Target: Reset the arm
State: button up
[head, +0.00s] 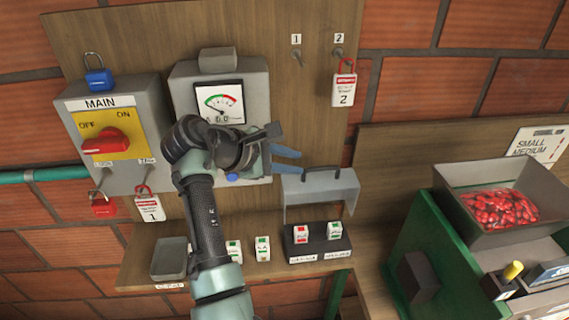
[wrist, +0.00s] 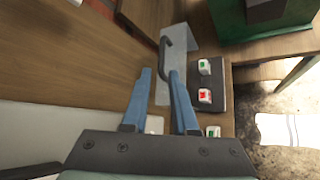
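My gripper (head: 299,162) is in front of the wooden panel, right of the analog meter, with its blue fingertips just left of the grey cover (head: 335,192). In the wrist view my gripper (wrist: 160,74) has its two blue fingers spread apart with nothing clamped between them. The black handle (wrist: 165,48) of the cover lies ahead of the fingertips, partly lined up with the gap; I cannot tell whether they touch. The cover is raised over the red and green button blocks (head: 318,240).
The MAIN switch box (head: 100,140), with a red knob, and the meter box (head: 250,95) are close behind my arm. Padlocks with tags hang from both sides of the panel.

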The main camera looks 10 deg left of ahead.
jog(key=shift+v, duration=1)
